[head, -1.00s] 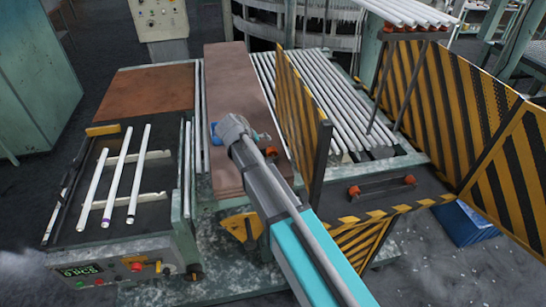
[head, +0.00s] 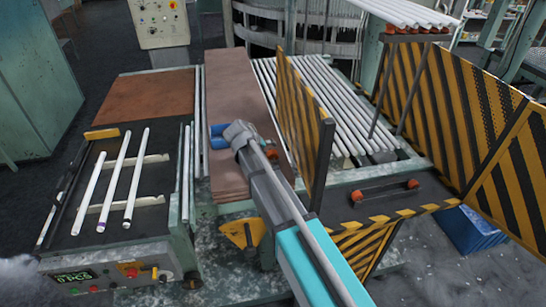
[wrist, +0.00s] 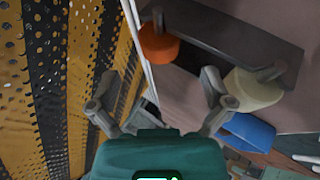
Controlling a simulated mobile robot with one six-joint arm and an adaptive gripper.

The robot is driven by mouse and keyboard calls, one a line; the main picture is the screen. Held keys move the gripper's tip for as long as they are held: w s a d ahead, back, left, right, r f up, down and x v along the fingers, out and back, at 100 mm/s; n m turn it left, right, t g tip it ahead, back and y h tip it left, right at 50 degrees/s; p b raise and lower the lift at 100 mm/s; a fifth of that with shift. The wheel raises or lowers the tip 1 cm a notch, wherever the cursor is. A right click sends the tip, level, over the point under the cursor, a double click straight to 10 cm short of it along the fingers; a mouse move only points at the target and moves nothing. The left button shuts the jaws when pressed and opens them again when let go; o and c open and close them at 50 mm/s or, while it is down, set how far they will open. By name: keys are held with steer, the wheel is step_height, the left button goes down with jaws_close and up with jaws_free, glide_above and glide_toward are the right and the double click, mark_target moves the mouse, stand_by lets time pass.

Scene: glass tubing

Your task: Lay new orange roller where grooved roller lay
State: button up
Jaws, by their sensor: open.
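An orange roller (wrist: 158,44) shows in the wrist view on the edge of a dark bar, ahead of my gripper. A cream roller (wrist: 252,88) sits on a stub at the bar's other end; I cannot tell whether it is grooved. My gripper (wrist: 155,100) is open, its fingers spread, and nothing shows held between them. In the head view my gripper (head: 242,132) is over the brown slab, beside the striped panel, and it hides what is under it. A bit of orange (head: 270,151) shows by its right side.
A blue object (head: 218,137) lies on the brown slab (head: 232,90), left of my gripper; blue also shows in the wrist view (wrist: 248,131). The upright striped panel (head: 300,100) stands close on the right. Two orange-red rollers (head: 412,184) sit on the dark plate further right.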

mark_target(269, 155)
steer(key=shift+s+b+x, duration=0.15)
steer(key=shift+b+x, duration=0.5)
steer(key=shift+x, duration=0.15)
steer(key=shift+s+b+x, duration=0.15)
steer(key=shift+b+x, duration=0.5)
steer(key=shift+x, duration=0.15)
steer(key=shift+b+x, duration=0.7)
steer(key=shift+x, duration=0.5)
steer(key=c, duration=1.3)
steer(key=shift+r, duration=0.1)
steer(key=shift+c, duration=0.2)
steer(key=shift+r, duration=0.1)
